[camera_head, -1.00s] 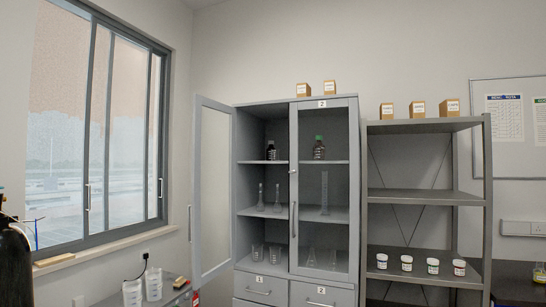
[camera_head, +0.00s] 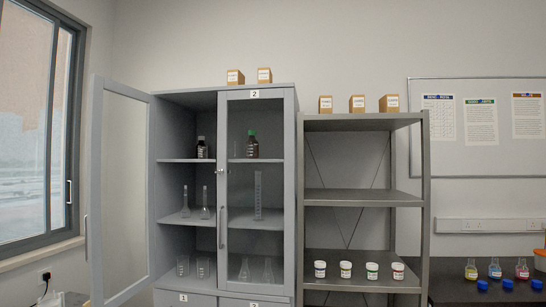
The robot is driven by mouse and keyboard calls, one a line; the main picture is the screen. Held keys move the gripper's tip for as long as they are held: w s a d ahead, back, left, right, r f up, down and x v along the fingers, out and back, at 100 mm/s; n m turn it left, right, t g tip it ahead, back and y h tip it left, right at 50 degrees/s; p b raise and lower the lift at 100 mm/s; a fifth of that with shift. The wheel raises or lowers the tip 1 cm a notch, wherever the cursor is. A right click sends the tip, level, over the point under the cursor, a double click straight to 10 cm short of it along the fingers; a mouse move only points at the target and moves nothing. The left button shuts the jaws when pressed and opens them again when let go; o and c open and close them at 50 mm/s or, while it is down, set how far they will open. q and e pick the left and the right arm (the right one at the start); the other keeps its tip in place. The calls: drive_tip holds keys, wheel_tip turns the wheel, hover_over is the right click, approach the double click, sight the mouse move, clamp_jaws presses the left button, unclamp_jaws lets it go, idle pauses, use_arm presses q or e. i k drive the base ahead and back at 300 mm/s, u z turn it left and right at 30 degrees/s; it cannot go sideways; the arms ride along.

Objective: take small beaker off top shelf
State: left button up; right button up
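The grey cabinet (camera_head: 293,190) stands ahead, its left glass door (camera_head: 125,190) swung open and its right door shut. On its top inner shelf (camera_head: 186,160) stands a dark brown bottle (camera_head: 202,149). Behind the right glass is a brown bottle with a green cap (camera_head: 252,147). No small beaker shows clearly on this shelf. Two clear beakers (camera_head: 182,266) stand on the lowest inner shelf, at the open left side. Neither of my grippers is in view.
Two flasks (camera_head: 205,208) stand on the middle shelf, a measuring cylinder (camera_head: 258,196) behind the glass. An open rack (camera_head: 426,200) on the right holds several white jars (camera_head: 346,269). A bench (camera_head: 460,291) with coloured flasks is at far right. Boxes (camera_head: 235,77) sit on the cabinet.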

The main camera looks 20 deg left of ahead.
sight(202, 150)
drive_tip(key=z, duration=0.35)
drive_tip(key=i, duration=1.8)
drive_tip(key=u, duration=1.2)
drive_tip(key=i, duration=0.6)
drive_tip(key=u, duration=0.7)
